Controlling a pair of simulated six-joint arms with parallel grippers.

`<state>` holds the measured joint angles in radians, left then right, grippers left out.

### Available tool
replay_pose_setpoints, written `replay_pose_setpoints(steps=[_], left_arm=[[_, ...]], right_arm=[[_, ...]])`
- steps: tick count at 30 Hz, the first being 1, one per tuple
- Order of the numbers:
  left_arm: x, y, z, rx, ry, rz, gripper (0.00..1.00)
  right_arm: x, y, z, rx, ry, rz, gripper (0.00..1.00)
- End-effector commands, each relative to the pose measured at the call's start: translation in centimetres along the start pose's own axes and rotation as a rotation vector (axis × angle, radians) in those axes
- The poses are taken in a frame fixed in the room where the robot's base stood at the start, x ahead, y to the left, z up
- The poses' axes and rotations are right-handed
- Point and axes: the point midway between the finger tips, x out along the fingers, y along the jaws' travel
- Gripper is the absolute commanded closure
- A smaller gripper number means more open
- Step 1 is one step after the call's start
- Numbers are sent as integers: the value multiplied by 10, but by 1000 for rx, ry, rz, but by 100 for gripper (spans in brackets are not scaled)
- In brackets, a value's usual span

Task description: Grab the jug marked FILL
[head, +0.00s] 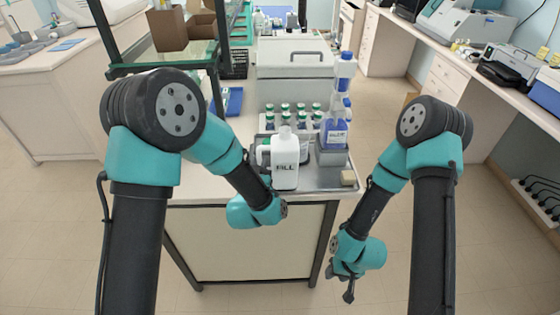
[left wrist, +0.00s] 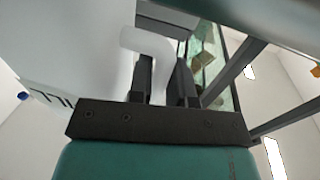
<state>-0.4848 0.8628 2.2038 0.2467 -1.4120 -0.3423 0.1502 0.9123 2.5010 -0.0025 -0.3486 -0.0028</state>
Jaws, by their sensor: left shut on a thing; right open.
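The white jug marked FILL (head: 285,165) stands upright at the front of the bench in the head view, over or on the grey tray; I cannot tell if its base touches. My left gripper (left wrist: 160,85) is shut on the jug's white handle (left wrist: 150,52) in the left wrist view. The jug's body (left wrist: 75,45) fills the left of that view, with part of its lettering showing. In the head view the left fingers are mostly hidden by my arm. My right gripper (head: 346,282) is open and empty, hanging low in front of the bench's right side.
A dark-framed glass shelf (head: 165,65) stands at the left. A grey lidded box (head: 295,70) is behind.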

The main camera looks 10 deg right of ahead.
Motion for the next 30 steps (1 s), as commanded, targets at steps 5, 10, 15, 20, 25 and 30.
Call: replay_pose_setpoints(steps=[5,10,15,20,25,30], left_arm=[[0,0,0,1,-1,-1,100],[0,0,0,1,1,-1,100],[0,0,0,1,0,-1,100],[0,0,-1,1,0,-1,100],[0,0,-5,1,0,0,100],[0,0,-14,0,3,-1,100]], right_arm=[[0,0,0,0,0,0,57],[0,0,0,0,0,0,57],[0,0,0,0,0,0,57],[0,0,0,0,0,0,57],[0,0,0,0,0,0,57],[0,0,0,0,0,0,57]])
